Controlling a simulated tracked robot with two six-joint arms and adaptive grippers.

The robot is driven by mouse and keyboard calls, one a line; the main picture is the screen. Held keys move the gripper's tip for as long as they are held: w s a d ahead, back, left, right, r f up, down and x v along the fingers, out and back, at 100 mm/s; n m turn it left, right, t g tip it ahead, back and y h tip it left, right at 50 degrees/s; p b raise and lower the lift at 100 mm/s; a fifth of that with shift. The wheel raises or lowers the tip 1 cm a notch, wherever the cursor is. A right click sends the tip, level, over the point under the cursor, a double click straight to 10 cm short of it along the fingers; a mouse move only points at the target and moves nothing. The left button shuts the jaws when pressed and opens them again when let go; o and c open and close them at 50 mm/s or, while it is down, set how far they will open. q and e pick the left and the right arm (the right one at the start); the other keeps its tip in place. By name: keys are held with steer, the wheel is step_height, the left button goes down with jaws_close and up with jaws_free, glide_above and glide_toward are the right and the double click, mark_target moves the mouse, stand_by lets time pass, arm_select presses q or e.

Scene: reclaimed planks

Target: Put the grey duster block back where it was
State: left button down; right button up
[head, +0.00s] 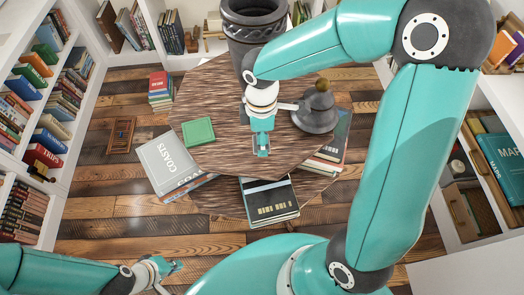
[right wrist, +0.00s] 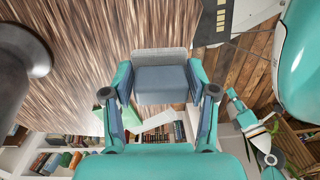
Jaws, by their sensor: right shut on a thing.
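The grey duster block (right wrist: 160,80) is between the two fingers of my right gripper (right wrist: 160,92) in the right wrist view. In the head view my right gripper (head: 262,148) points down over the middle of the round wooden table (head: 225,160) and mostly hides the block. I cannot tell whether the block touches the tabletop. My left gripper (head: 170,268) is low at the left, away from the table, with its fingers apart and nothing between them. It also shows at the right of the right wrist view (right wrist: 268,128).
A dark bell-shaped object (head: 318,110) stands right of my right gripper. A tall dark vase (head: 250,35) stands behind. A green book (head: 198,131) lies on the table's left. Books (head: 165,165) lie around the table's lower edge. Bookshelves (head: 48,80) line the walls. The front tabletop is clear.

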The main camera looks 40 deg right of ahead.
mark_target(262, 160)
step_height(262, 160, down, 8)
steer(key=shift+s+r, duration=0.1)
steer(key=shift+r, duration=0.1)
steer(key=shift+s, duration=0.1)
steer(key=o, duration=1)
steer(key=r, duration=1.2)
steer(key=shift+w+d, duration=0.15)
steer(key=shift+w, duration=0.15)
steer(key=shift+r, duration=0.1)
